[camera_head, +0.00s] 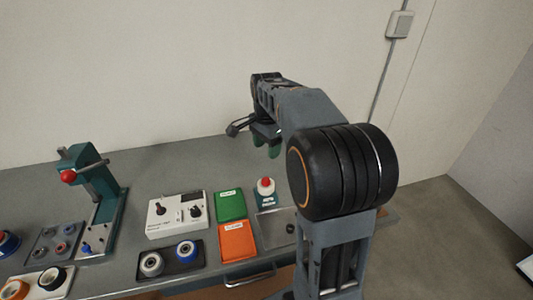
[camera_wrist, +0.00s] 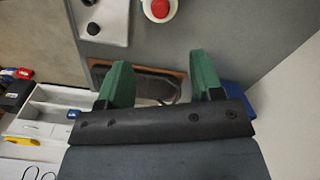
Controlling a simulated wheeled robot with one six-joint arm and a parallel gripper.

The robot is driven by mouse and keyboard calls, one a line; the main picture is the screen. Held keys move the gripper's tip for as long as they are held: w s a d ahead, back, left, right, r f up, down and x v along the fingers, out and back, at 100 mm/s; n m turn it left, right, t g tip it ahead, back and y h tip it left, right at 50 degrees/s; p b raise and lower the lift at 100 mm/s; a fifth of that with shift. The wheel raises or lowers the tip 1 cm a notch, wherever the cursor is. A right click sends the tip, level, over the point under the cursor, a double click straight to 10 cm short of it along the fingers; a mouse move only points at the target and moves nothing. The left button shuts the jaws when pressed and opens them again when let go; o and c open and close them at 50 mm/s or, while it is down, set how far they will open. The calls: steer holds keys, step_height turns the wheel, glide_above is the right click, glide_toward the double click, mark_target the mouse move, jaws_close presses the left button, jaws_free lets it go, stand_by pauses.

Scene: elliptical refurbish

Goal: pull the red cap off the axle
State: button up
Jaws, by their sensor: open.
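A red cap (camera_head: 266,183) sits on a white round part on a small teal base, on the right part of the bench. The red cap (camera_wrist: 160,8) also shows at the top edge of the wrist view, with the white part around it. The axle itself cannot be made out. My gripper (camera_head: 266,145) is above the bench, beyond the cap in the head view, apart from it. In the wrist view my gripper (camera_wrist: 162,78) has its two green fingers spread wide, with nothing between them. The cap lies beyond the fingertips there.
A grey tray (camera_head: 268,232) with a dark knob lies beside the cap. Green (camera_head: 231,205) and orange (camera_head: 238,241) bins and a white control box (camera_head: 178,215) stand left of it. A teal press (camera_head: 98,185) with a red lever ball is farther left. The bench's back strip is clear.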

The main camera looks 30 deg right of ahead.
mark_target(267, 178)
step_height(267, 178, down, 13)
steer(key=shift+w+d+f, duration=0.1)
steer(key=shift+f, duration=0.1)
stand_by(0.4)
jaws_close()
stand_by(0.8)
